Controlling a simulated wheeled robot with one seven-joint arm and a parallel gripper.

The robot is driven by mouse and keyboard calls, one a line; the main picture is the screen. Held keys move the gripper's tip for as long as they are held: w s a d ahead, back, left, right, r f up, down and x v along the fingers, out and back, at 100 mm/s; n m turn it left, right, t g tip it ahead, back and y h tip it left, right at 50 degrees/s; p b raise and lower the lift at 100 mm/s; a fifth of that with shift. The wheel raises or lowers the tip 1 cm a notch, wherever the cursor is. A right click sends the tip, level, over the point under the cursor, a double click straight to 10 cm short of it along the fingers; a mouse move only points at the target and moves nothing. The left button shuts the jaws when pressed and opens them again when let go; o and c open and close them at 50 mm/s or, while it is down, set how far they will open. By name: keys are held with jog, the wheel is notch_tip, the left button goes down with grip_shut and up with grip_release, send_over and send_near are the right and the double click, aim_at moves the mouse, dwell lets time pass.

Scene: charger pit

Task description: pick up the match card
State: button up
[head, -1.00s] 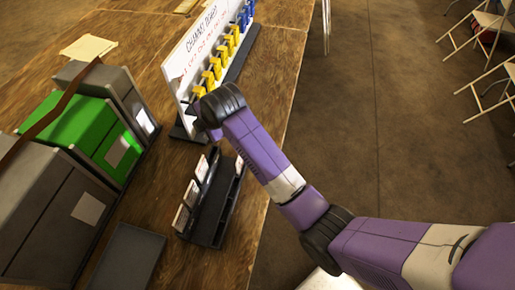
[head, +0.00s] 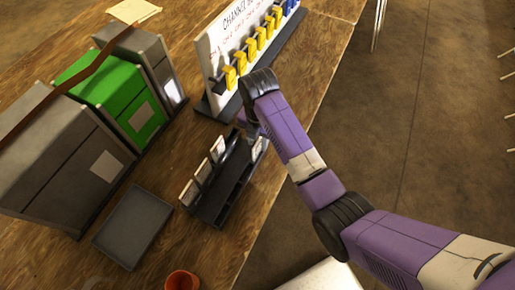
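A dark card rack (head: 222,196) stands on the wooden table, with several small white cards upright in it. Three stand along its left side: a near card (head: 189,193), a middle card (head: 203,170) and a far card (head: 217,149). Another pale card (head: 259,149) shows at the rack's far right end. I cannot read them or tell which is the match card. My gripper (head: 251,138) points down at the far end of the rack, close to the pale card. My own wrist partly hides it, so its fingers and any contact are unclear.
A white board (head: 217,45) with yellow and blue clips stands just beyond my gripper. Grey and green boxes (head: 110,95) stand at the left. A flat grey tray (head: 134,228) and an orange cup (head: 182,281) are nearer. The table's right edge drops to open floor.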

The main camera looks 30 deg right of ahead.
aim_at(257, 148)
jog(key=shift+a+f+p, duration=0.15)
jog(key=shift+f+p, duration=0.15)
jog(key=shift+f, duration=1.9)
grip_shut()
